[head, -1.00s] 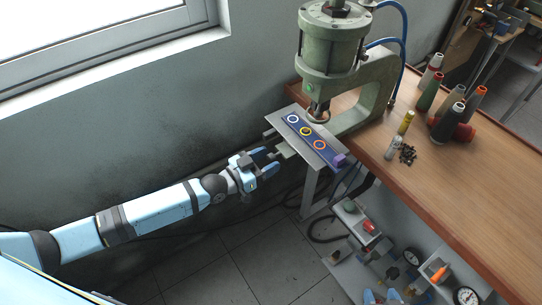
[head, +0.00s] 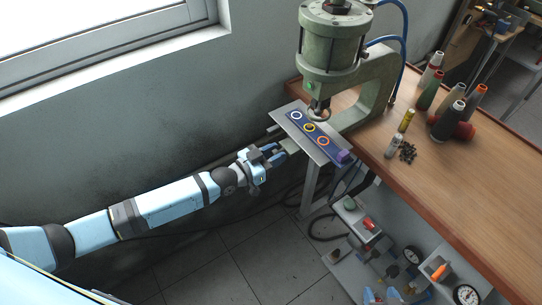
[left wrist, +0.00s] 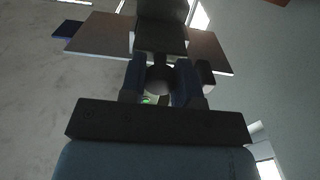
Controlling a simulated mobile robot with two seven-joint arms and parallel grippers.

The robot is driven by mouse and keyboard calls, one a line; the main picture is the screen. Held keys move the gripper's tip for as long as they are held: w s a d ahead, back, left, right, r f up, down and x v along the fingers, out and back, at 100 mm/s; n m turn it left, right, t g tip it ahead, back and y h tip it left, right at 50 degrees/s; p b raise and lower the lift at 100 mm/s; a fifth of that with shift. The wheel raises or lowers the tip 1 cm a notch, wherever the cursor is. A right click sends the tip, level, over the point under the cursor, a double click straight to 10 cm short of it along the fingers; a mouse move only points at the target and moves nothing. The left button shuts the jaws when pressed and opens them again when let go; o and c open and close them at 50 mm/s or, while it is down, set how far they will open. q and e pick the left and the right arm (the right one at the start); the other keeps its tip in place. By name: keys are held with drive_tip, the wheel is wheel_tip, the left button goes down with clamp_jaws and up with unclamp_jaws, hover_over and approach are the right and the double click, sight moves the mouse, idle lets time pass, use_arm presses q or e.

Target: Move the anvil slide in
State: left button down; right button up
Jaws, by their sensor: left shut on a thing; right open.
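The anvil slide (head: 328,157) is a flat grey plate under the green press head, at the left end of the workbench. It carries a dark blue strip with white, yellow and orange rings. My left gripper (head: 280,154) is at the slide's left edge, shut on its handle. In the left wrist view a dark round knob (left wrist: 158,80) sits between the fingers, and the plate (left wrist: 205,48) spreads beyond them. The slide's far part under the press is partly hidden.
The green press (head: 335,45) stands over the slide. Several thread cones (head: 445,120), a yellow bottle (head: 406,121) and small black pieces (head: 407,152) are on the wooden workbench (head: 465,195). Gauges and parts lie on a lower shelf.

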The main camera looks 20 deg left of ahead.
sight(284, 148)
use_arm(q)
drive_tip(key=x, duration=0.3)
drive_tip(key=shift+f+b, duration=0.1)
drive_tip(key=shift+b, duration=0.25)
drive_tip(key=c, duration=0.8)
unclamp_jaws()
drive_tip(key=shift+w+d, duration=0.1)
drive_tip(key=shift+c, duration=0.2)
drive_tip(key=b+v, duration=0.1)
drive_tip(key=v, duration=1.2)
drive_tip(key=shift+s+a, duration=0.3)
